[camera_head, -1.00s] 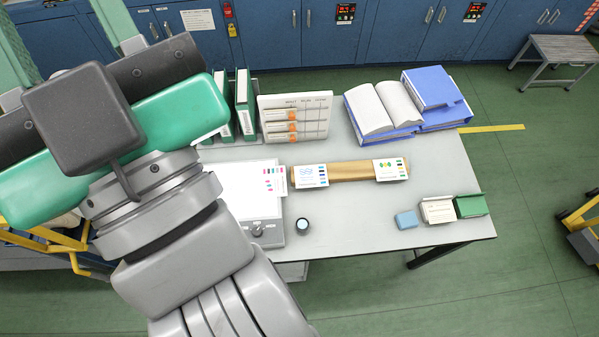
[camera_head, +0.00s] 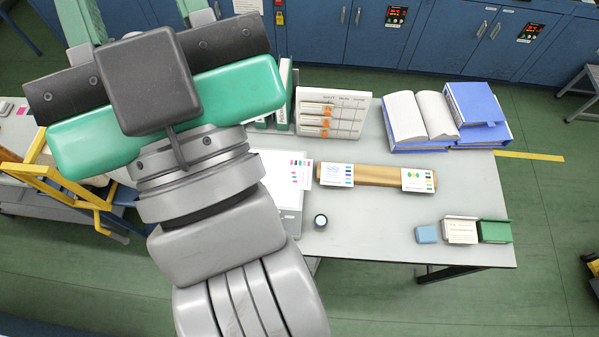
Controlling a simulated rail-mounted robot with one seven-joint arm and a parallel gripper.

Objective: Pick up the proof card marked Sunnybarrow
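Several proof cards show, their names too small to read, so I cannot tell which is marked Sunnybarrow. A card with a blue wavy print (camera_head: 337,174) and a card with a green print (camera_head: 418,180) lie on a tan strip (camera_head: 377,175). A card with pink marks (camera_head: 299,172) lies at the edge of a white panel, partly behind my arm. My gripper (camera_head: 138,15) is at the upper left, away from these cards. Its two fingers stand wide apart with nothing seen between them; their tips are at or beyond the top edge.
The grey table (camera_head: 375,235) carries a white rack (camera_head: 350,112), blue binders (camera_head: 480,110) with an open book (camera_head: 420,115), a dark round pot (camera_head: 320,221), a blue block (camera_head: 426,234), a card box (camera_head: 461,230) and a green box (camera_head: 495,231). Blue cabinets stand behind.

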